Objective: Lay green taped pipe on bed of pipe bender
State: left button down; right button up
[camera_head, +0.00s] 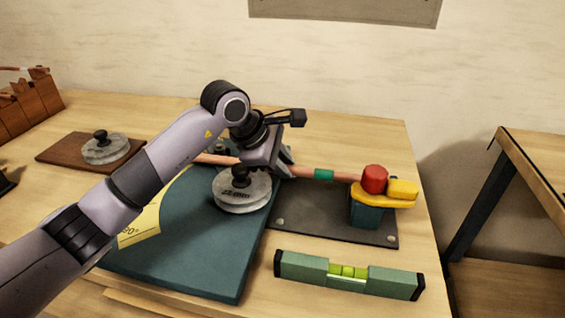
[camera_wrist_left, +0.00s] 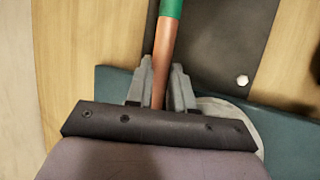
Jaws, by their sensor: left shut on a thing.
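A copper pipe (camera_head: 306,172) with a green tape band (camera_head: 324,174) runs left to right near the back of the bench. My left gripper (camera_head: 284,166) is shut on it to the left of the tape. In the left wrist view the fingers (camera_wrist_left: 160,88) close on both sides of the pipe (camera_wrist_left: 161,58), with the green tape (camera_wrist_left: 171,8) beyond them. The bender appears to include a teal board (camera_head: 190,245), a grey disc marked 22 mm (camera_head: 243,195) and a dark plate (camera_head: 325,226). The pipe passes over this plate; contact is unclear. My right gripper is not in view.
A green level (camera_head: 348,274) lies in front. A wooden board (camera_head: 62,150) with another disc (camera_head: 105,149) is at left. A yellow note (camera_head: 142,222) lies on the teal board.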

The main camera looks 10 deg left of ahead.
pick_arm(q)
jog(key=shift+d, duration=0.8)
jog(key=c, duration=0.6)
grip_release()
jog(key=shift+r, duration=0.1)
notch_tip(320, 180, up, 7)
jog(key=p, duration=0.3)
jog(key=shift+p, duration=0.3)
dwell(0.4)
